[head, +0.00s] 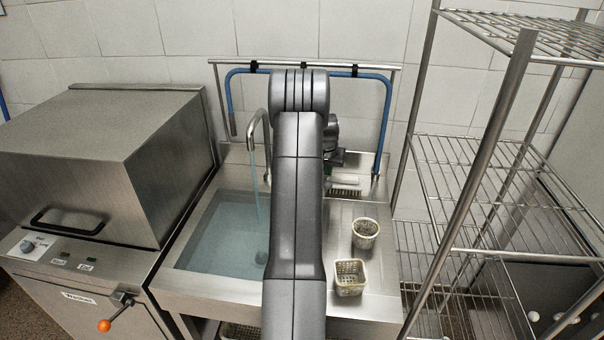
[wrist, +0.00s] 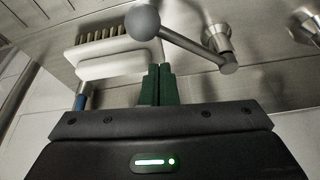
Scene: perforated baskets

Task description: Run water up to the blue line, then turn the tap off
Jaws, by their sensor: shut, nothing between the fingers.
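The tap spout (head: 256,122) curves over the sink basin (head: 178,268) in the head view. A thin stream of water (head: 256,190) falls from it into the pooled water (head: 218,238). No blue line on the basin can be made out; my arm hides the basin's right side. In the wrist view, my gripper (wrist: 158,70) is shut, its green fingers together and empty. The tap lever (wrist: 188,44) with its grey ball knob (wrist: 143,22) is just beyond the fingertips; I cannot tell whether they touch. My arm largely hides the lever area in the head view.
A white brush (wrist: 115,58) lies close beside the fingers. Two perforated baskets (head: 365,230) (head: 349,280) stand on the drainboard. A blue hose (head: 387,115) hangs on a rail behind. A steel machine (head: 100,160) stands left, a wire rack (head: 500,185) right.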

